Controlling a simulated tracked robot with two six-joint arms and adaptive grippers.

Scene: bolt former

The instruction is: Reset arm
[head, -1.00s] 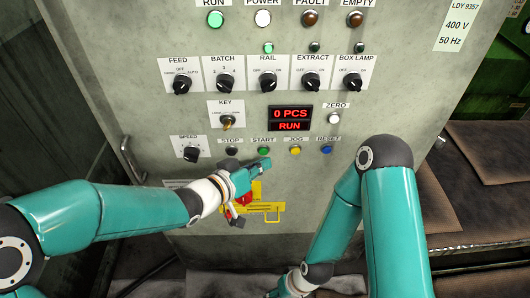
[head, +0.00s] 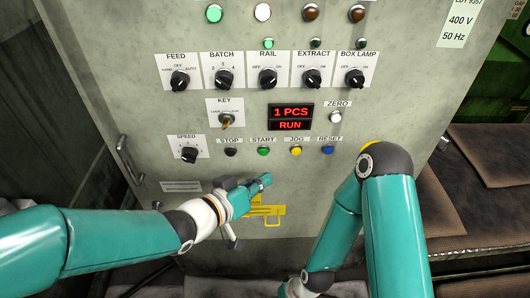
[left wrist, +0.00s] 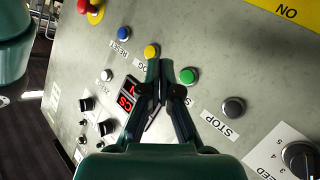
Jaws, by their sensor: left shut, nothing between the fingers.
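My left gripper (head: 262,183) is shut and empty in the head view, in front of the panel's lower part, below the STOP and START buttons. In the left wrist view its closed fingers (left wrist: 160,72) point at the panel between the yellow button and the green button. Whether they touch the panel cannot be told, but they appear apart from it. My right arm (head: 388,215) reaches down at the right of the head view; its gripper is out of sight past the bottom edge.
The grey panel (head: 330,190) has a display (head: 290,117) reading 1 PCS, RUN. Below it are STOP (head: 230,152), START (head: 263,152), JOG (head: 296,151) and RESET (head: 327,150) buttons. A handle (head: 130,160) is at the left. A brown padded surface (head: 485,160) lies right.

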